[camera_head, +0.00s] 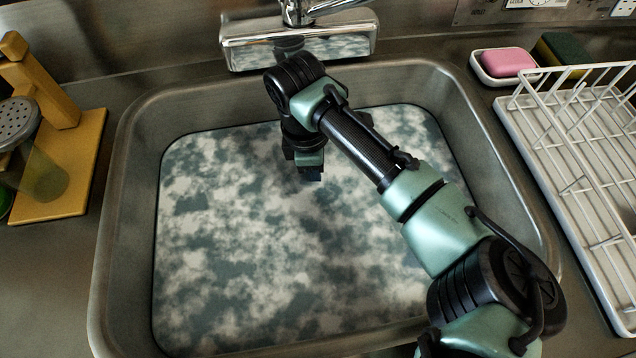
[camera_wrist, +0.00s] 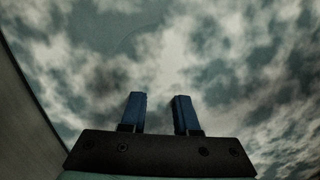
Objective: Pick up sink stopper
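I cannot make out the sink stopper for certain in either view. In the wrist view, a faint curved outline shows in the mottled grey-white surface ahead of the fingers; I cannot tell what it is. My gripper (camera_head: 311,176) points down inside the sink (camera_head: 128,225), towards its far side, over the cloudy surface (camera_head: 255,255). In the wrist view my gripper (camera_wrist: 160,97) has its two blue fingers apart, with nothing seen between them. How far the fingertips are from the surface is unclear.
The tap (camera_head: 298,45) stands behind the sink. A pink soap (camera_head: 508,62) in a white dish and a dark sponge (camera_head: 562,52) are at the back right. A white dish rack (camera_head: 540,135) stands at right. A wooden stand (camera_head: 75,185) with a shaker (camera_head: 20,125) is at left.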

